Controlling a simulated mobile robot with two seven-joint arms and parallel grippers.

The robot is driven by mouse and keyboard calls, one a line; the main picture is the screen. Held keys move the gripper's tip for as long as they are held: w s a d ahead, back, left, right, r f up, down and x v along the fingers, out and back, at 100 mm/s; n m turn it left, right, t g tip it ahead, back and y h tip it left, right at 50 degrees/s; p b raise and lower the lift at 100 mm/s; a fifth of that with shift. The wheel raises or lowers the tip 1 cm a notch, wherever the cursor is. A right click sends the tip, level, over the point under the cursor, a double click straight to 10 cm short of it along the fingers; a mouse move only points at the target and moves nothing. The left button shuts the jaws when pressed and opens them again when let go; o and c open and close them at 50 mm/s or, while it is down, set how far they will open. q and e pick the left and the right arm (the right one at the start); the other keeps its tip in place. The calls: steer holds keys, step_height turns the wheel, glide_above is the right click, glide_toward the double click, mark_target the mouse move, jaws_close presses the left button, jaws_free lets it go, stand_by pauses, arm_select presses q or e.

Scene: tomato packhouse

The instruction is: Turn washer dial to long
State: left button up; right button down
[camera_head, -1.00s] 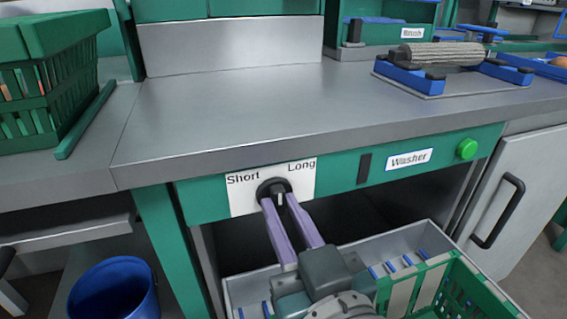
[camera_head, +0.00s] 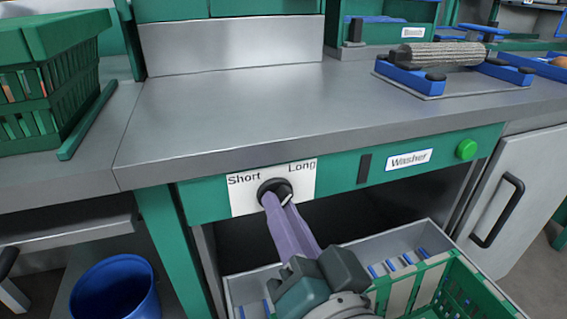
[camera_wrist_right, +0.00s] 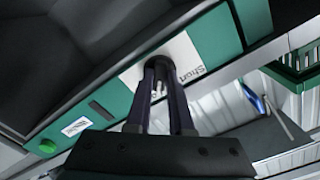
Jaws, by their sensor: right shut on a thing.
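The black round dial (camera_head: 283,184) sits on a white plate (camera_head: 244,201) on the washer's green front panel. "Short" is printed at the plate's upper left and "Long" at its upper right. My right gripper (camera_head: 277,199) is shut on the dial, its purple fingers tilted and overlapping in the head view. A light mark shows at the dial's lower right; the fingers partly hide it, so I cannot tell the exact setting. In the right wrist view the dial (camera_wrist_right: 160,72) sits between the dark fingertips, with "Short" readable beside it. My left gripper is not in view.
A green button (camera_head: 466,149) and the "Washer" label (camera_head: 409,160) are right of the dial. The steel counter (camera_head: 240,110) overhangs above. A grey drawer (camera_head: 430,234) with a green crate (camera_head: 470,290) stands open below, close under my right arm.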

stand_by(0.4)
steer(key=c, duration=0.8)
jaws_free()
steer(key=shift+s, duration=0.1)
steer(key=p+v, duration=0.2)
steer(key=v, duration=0.7)
steer(key=shift+s, duration=0.3)
steer(key=shift+d, duration=0.1)
